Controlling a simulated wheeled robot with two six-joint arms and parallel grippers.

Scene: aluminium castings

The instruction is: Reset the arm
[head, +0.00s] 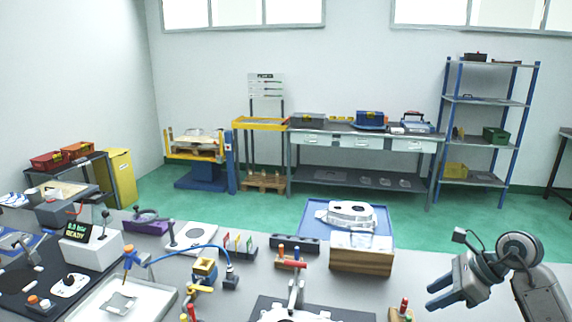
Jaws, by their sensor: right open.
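My right gripper (432,294) is at the lower right of the head view. Its arm comes in from the right edge, and its two fingers point left. The jaws are apart with nothing between them. The gripper appears over the right part of the grey workbench (405,262), to the right of a wooden block (361,260). It looks clear of the things around it. My left gripper does not show in this view.
A silver casting (352,214) sits on a blue tray (380,234) behind the block. A red-handled clamp (293,264) stands mid-bench. A white tray (90,313) and a readout box (92,247) are at left.

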